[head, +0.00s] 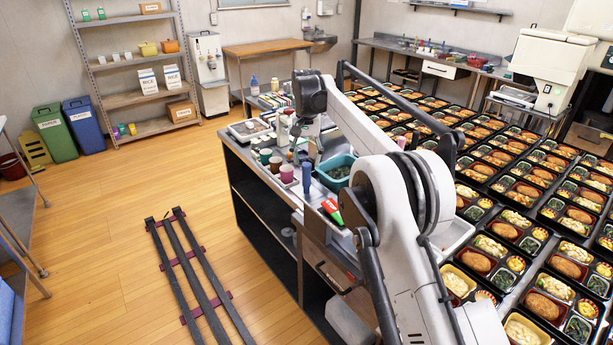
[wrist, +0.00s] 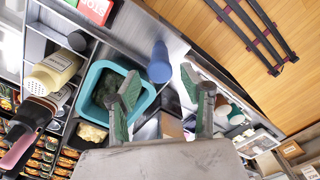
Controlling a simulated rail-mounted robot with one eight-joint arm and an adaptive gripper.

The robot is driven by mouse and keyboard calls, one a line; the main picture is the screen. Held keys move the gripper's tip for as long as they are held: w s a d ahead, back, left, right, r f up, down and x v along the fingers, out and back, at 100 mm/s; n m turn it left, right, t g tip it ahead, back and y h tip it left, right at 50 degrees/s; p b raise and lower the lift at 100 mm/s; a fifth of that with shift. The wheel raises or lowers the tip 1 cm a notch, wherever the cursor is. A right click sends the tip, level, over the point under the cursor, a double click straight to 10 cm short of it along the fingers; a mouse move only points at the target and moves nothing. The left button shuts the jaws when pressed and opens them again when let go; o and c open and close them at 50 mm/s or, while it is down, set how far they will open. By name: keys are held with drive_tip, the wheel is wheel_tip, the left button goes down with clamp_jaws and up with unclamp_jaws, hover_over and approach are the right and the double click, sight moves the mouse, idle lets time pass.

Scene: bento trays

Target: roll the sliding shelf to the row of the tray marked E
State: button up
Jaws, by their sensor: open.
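A grey metal shelf top (head: 283,196) runs along the left side of the tray table and carries cups, bottles and a teal bin; I cannot tell for sure that it is the sliding shelf. In the wrist view, bare grey metal (wrist: 135,25) shows beyond the teal bin (wrist: 85,88). My gripper (wrist: 160,86) is open and empty, its green-padded fingers spread over the bin's edge and the metal beside it. A blue cylinder (wrist: 159,62) stands just past the fingertips. Many black bento trays (head: 497,155) fill the table in rows. No letter E is readable.
The teal bin (head: 336,168) holds dark green food. Colored cups (head: 287,172) and a red-and-green item (head: 332,210) stand close by. Dark rails (head: 190,270) lie on the wooden floor at left, with clear floor around them. A shelving rack (head: 130,70) stands behind.

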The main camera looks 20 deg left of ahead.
sight(307, 175)
wheel_tip(307, 175, down, 7)
drive_tip(key=shift+r+p, duration=0.1)
drive_tip(key=shift+p, duration=0.25)
drive_tip(key=shift+c, duration=0.3)
clamp_jaws()
